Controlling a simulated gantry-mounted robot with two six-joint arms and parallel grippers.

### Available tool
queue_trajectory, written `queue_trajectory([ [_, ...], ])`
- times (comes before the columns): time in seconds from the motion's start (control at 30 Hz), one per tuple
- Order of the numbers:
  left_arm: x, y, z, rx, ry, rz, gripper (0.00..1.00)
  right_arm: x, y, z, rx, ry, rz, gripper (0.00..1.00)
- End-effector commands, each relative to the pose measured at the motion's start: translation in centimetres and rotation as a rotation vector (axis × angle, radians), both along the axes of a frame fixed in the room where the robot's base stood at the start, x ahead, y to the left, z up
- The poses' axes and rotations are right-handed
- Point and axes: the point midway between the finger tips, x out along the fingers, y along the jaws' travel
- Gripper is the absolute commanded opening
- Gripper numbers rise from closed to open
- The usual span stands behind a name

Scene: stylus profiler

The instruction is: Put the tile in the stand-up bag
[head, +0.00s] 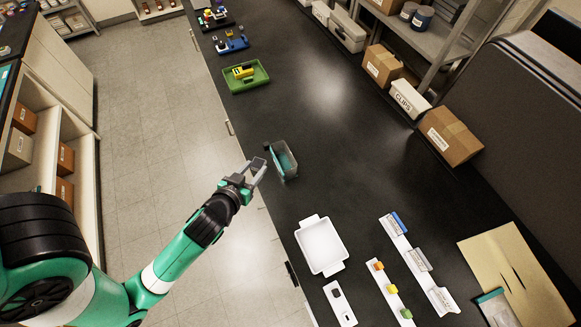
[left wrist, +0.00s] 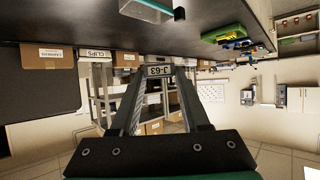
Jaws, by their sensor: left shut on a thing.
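My left gripper (head: 256,170) is shut on a small grey tile (head: 258,162). The stand-up bag (head: 291,167) is translucent with teal parts and stands upright on the dark bench, just right of the gripper in the head view. Its edge with a teal base also shows at the top of the left wrist view (left wrist: 150,10). The tile is outside the bag, near its left side. My right gripper is not in view.
A white tray (head: 300,238), a strip with coloured blocks (head: 390,290) and a strip with labelled pieces (head: 405,245) lie nearer the front. A tan sheet (head: 540,285) lies at lower right. A green tray (head: 262,80) stands farther back. The bench right of the bag is clear.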

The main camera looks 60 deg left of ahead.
Motion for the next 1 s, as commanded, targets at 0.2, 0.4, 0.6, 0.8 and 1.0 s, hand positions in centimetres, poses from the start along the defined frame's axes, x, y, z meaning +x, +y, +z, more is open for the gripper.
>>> queue_trajectory([
  [0.2, 2.1, 1.5, -1.3, 0.000, -0.007, 0.005, 0.00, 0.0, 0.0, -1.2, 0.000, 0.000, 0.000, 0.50],
  [0.4, 6.9, 4.7, -3.6, 0.000, -0.001, 0.003, 0.00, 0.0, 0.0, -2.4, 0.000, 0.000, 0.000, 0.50],
  [0.6, 10.1, 6.8, -7.9, -0.001, 0.002, 0.001, 0.00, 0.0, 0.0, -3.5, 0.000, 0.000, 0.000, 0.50],
  [0.8, 11.2, 7.5, -9.3, 0.000, -0.001, 0.000, 0.00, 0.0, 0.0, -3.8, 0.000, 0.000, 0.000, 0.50],
  [1.0, 11.6, 7.8, -11.0, -0.001, 0.003, 0.000, 0.00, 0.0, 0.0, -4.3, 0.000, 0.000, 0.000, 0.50],
])
